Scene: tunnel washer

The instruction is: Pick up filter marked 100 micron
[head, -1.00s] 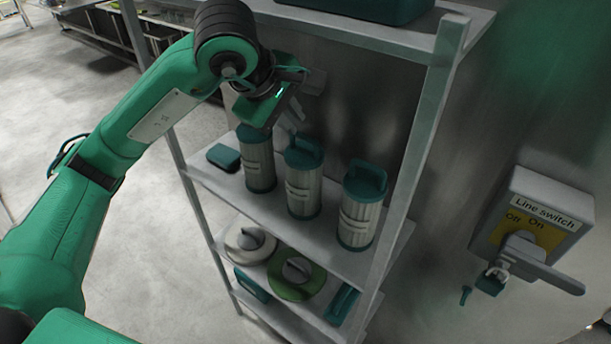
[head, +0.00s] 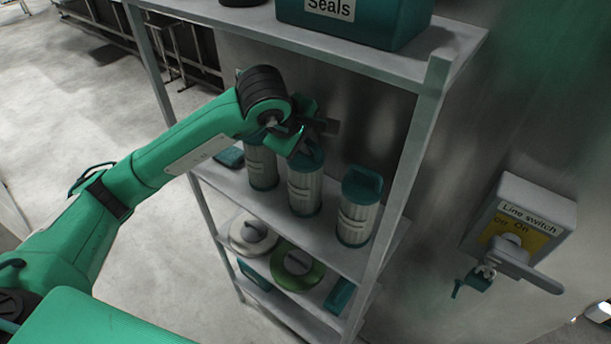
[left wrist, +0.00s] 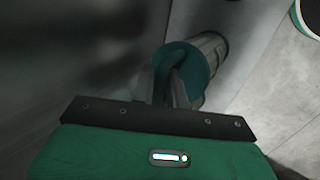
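Three filters stand upright in a row on the shelf, each a ribbed metal cylinder with teal ends, a handle and a pale label: left filter (head: 262,167), middle filter (head: 304,190), right filter (head: 357,212). The label print is too small to read, so I cannot tell which is 100 micron. My left gripper (head: 303,146) is at the top of the middle filter and partly hides its handle. In the left wrist view, the fingers of my left gripper (left wrist: 167,88) are apart at a filter's teal top (left wrist: 197,64); contact is unclear. My right gripper is out of view.
The shelf post (head: 408,180) stands right of the filters. A teal box marked Seals (head: 355,22) sits on the shelf above. Lids, one grey (head: 252,236) and one green (head: 297,265), lie below. A line switch (head: 520,225) is on the wall at right.

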